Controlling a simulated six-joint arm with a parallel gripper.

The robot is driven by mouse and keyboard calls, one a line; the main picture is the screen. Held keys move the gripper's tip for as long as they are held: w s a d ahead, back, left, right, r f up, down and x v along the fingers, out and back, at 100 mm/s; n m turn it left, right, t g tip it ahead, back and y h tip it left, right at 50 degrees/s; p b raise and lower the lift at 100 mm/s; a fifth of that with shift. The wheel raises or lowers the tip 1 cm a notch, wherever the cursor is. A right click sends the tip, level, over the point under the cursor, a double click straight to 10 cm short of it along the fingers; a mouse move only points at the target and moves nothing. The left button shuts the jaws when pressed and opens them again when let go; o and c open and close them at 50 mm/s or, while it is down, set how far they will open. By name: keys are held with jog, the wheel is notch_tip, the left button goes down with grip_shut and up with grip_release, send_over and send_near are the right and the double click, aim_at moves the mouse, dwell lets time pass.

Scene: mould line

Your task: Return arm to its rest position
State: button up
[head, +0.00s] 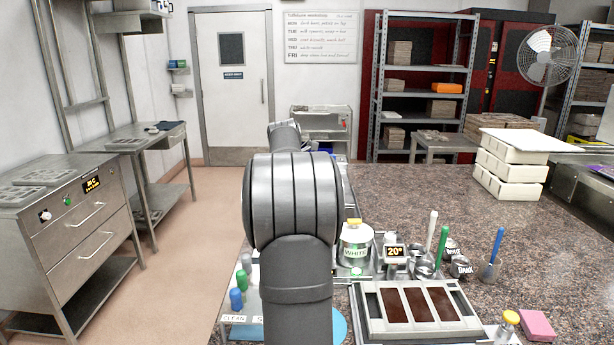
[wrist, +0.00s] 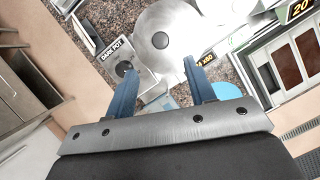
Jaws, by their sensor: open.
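My gripper (wrist: 160,68) shows in the wrist view with its two blue fingers spread apart and nothing between them. It hangs above the speckled worktop, over a round grey metal disc (wrist: 150,22) and beside a plate labelled DARK POT (wrist: 108,47). Its height above them is hard to tell. In the head view my arm stands in the middle, reaching away from the camera, and hides my gripper.
On the worktop (head: 420,190), right of my arm, stand a pot labelled WHITE (head: 356,252), a mould with three brown-filled cavities (head: 370,302), upright green (head: 442,245) and blue-handled (head: 497,245) tools, and a pink block (head: 537,325). White stacked trays (head: 510,165) stand farther back.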

jog(key=x, duration=1.1)
jog(key=shift+s+f, duration=0.1)
jog(key=shift+f, duration=0.1)
notch_tip(320, 180, up, 2)
jog(key=shift+r, duration=0.35)
